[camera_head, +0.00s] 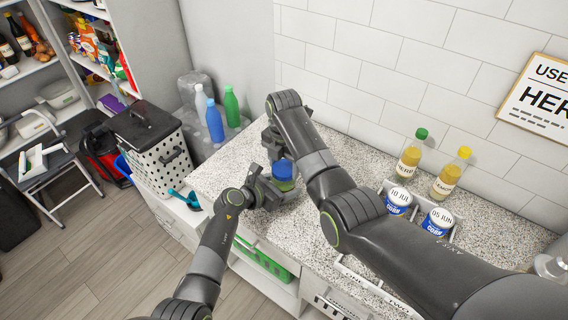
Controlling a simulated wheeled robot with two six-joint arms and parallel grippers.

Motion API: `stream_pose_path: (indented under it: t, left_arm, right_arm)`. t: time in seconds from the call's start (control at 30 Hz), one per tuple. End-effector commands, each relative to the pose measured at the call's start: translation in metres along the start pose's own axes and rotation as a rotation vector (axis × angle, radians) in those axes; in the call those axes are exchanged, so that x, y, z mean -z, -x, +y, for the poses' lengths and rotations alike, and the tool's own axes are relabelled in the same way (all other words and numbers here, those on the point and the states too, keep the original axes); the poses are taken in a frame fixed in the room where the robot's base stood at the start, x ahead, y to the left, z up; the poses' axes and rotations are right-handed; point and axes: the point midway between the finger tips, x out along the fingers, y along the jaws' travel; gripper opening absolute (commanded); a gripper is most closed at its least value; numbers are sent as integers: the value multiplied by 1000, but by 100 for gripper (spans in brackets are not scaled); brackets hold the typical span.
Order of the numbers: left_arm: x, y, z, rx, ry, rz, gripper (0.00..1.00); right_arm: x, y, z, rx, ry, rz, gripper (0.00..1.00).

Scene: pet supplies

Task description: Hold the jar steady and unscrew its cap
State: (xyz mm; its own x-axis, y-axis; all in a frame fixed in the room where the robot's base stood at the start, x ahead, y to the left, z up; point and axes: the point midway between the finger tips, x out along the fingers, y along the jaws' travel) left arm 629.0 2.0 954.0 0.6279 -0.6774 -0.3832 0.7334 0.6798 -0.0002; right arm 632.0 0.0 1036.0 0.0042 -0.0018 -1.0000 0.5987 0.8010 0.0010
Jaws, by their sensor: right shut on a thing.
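The jar (284,184) has a blue cap and a greenish body and stands upright near the front edge of the speckled counter. My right gripper (275,150) comes down from behind and is shut at the jar's far side. Its fingertips are partly hidden, so whether they grip the cap or the body is unclear. My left gripper (268,190) is low at the jar's front left side, close against it. Its fingers are small and dark, and I cannot tell whether they are closed.
Two yellow bottles (411,158) and two dated cans (398,199) stand at the right on the counter (335,225), beyond my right arm. Blue and green bottles (214,121) stand at the back left. A white basket with a dark lid (160,160) stands left of the counter.

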Motion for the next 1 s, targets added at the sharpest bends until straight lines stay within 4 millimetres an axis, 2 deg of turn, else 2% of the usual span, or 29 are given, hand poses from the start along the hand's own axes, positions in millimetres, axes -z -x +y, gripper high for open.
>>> stream_pose_path:
  t: [0.63,1.0]
  left_arm:
    - [0,0,0,0,1,1,4]
    - [0,0,0,0,1,1,4]
  right_arm:
    - [0,20,0,-2,-1,-1,33]
    - [0,23,0,-1,0,0,33]
